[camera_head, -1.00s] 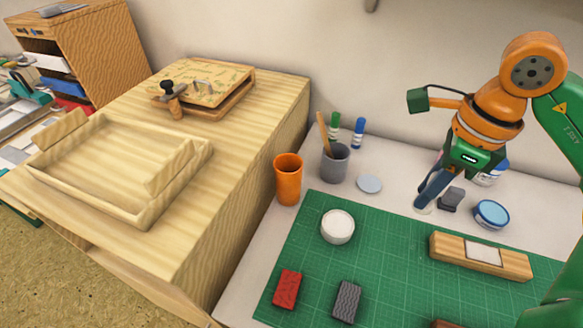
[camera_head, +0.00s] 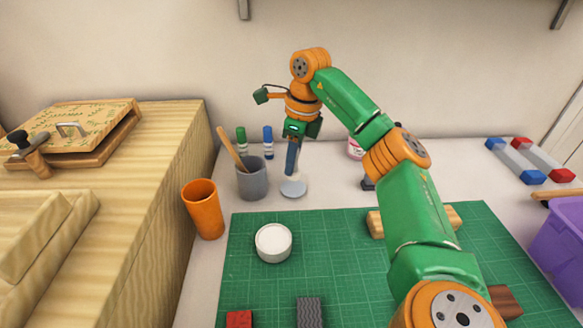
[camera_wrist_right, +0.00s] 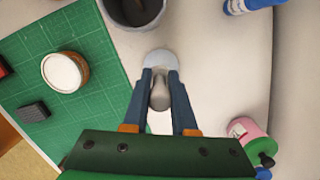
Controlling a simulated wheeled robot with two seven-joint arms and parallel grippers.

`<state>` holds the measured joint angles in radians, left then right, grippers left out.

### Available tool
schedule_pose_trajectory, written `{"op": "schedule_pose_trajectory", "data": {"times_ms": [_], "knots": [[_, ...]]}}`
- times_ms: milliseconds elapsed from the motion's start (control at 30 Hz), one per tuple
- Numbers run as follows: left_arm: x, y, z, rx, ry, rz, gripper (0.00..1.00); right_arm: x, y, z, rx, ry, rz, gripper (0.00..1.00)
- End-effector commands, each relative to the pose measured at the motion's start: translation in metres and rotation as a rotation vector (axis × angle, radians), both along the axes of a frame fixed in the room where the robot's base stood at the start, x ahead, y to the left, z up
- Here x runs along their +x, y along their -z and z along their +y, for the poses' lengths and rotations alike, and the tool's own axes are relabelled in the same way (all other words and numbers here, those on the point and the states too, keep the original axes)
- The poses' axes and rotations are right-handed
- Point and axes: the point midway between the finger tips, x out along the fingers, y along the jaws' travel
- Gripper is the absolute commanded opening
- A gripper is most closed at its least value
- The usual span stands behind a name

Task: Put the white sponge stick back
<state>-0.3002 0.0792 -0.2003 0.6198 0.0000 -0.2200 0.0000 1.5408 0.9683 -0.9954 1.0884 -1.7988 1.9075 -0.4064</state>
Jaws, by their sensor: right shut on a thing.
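My right gripper (camera_head: 291,172) points down just above or at a pale round disc (camera_head: 293,188) on the grey tabletop. In the right wrist view the gripper (camera_wrist_right: 160,74) is shut on a short pale grey stick (camera_wrist_right: 160,97), seen end-on between the fingers; I take it to be the white sponge stick. Its sponge end is not clearly visible, and the fingers hide the stick in the head view. The disc (camera_wrist_right: 162,57) shows just beyond the fingertips; I cannot tell whether the stick touches it. My left gripper is not in view.
Green and blue markers (camera_head: 268,141) stand behind. A white round tub (camera_head: 273,242) sits on the green mat (camera_head: 345,262).

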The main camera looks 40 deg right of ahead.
Motion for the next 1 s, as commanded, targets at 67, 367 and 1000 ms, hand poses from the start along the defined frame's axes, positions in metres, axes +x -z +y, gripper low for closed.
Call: {"op": "schedule_pose_trajectory", "data": {"times_ms": [67, 367, 1000], "knots": [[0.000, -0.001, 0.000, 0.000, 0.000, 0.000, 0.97, 0.005, 0.008, -0.002, -0.001, 0.000, 0.004, 0.00], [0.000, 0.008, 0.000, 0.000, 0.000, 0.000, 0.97, 0.004, 0.036, -0.002, -0.002, 0.000, -0.001, 0.00], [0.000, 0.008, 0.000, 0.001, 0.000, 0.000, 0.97, 0.004, 0.035, -0.002, 0.000, 0.000, -0.002, 0.55]]}}
